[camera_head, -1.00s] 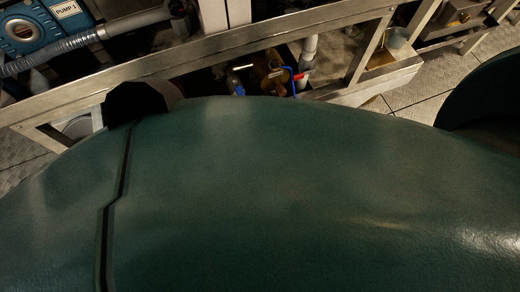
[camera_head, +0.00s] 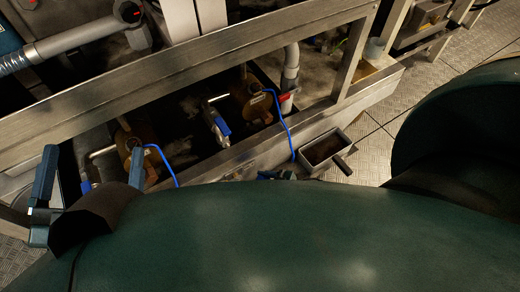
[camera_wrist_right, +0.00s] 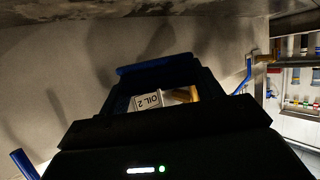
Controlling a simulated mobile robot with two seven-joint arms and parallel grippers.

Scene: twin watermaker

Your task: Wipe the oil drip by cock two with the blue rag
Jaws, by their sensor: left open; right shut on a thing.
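Two brass cocks with blue tubes sit in the frame's recess in the head view: one at left (camera_head: 135,140), one further right (camera_head: 257,103) with a small tag. I cannot read which is cock two there. My left gripper (camera_head: 92,158) is open and empty at the left, with its fingers up in front of the left cock. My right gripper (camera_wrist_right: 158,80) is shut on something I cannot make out. A white tag marked OIL 2 (camera_wrist_right: 150,101) shows between its fingers. I cannot pick out the blue rag or the oil drip for certain.
A steel rail (camera_head: 180,72) runs across above the recess. A lever with a blue handle (camera_head: 216,122) sticks out between the cocks. A small open metal tray (camera_head: 325,148) with a handle is right of the recess. Tread-plate floor (camera_head: 395,120) is clear at right.

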